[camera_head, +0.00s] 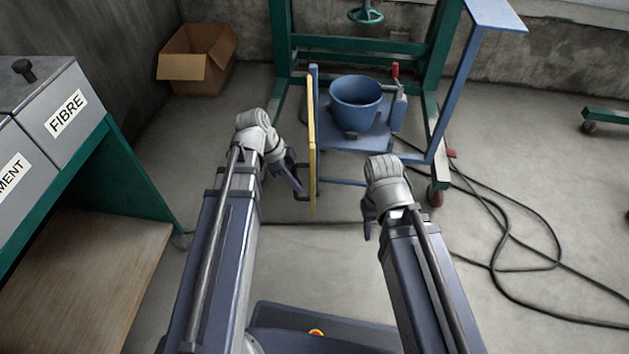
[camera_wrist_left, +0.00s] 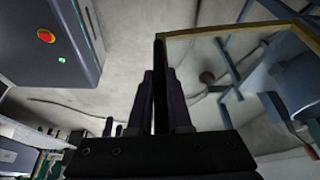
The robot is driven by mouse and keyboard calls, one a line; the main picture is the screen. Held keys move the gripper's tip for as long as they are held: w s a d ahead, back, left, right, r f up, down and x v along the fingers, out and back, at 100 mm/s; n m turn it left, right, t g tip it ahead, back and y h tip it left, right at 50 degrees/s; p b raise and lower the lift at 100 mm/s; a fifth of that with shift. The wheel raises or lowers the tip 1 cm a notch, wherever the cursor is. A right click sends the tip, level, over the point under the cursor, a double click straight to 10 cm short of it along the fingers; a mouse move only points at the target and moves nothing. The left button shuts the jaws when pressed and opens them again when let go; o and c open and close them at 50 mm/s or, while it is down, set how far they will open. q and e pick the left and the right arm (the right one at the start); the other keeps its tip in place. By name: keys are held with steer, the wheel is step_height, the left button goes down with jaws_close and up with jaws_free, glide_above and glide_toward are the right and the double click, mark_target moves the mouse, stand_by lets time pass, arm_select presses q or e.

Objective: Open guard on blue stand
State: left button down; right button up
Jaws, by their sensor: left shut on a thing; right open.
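The guard (camera_head: 312,150) is a panel with a yellow frame, seen nearly edge-on in the head view. It stands out toward me from the left side of the blue stand (camera_head: 343,138), so the front of the stand is uncovered. In the left wrist view its yellow frame (camera_wrist_left: 222,28) surrounds a see-through pane. My left gripper (camera_head: 298,184) is at the guard's near lower part, shut on its dark handle (camera_head: 305,196). The fingers also show close together in the left wrist view (camera_wrist_left: 160,95). My right gripper (camera_head: 367,222) is open and empty, right of the guard.
A blue pot (camera_head: 357,99) sits on the stand, with a red-handled lever (camera_head: 395,75) beside it. A green frame (camera_head: 285,45) stands behind. The fibre cabinet (camera_head: 60,105) is at left, a cardboard box (camera_head: 195,62) at back left. Black hoses (camera_head: 505,240) lie on the right floor.

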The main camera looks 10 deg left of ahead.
arm_select(q)
steer(key=shift+s+a, duration=0.2)
steer(key=shift+a, duration=1.8)
steer(key=c, duration=0.8)
jaws_free()
steer(key=shift+c, duration=0.2)
steer(key=shift+w, duration=0.1)
steer(key=p+v, duration=0.7)
steer(key=shift+r, duration=0.45)
steer(key=shift+a, duration=0.1)
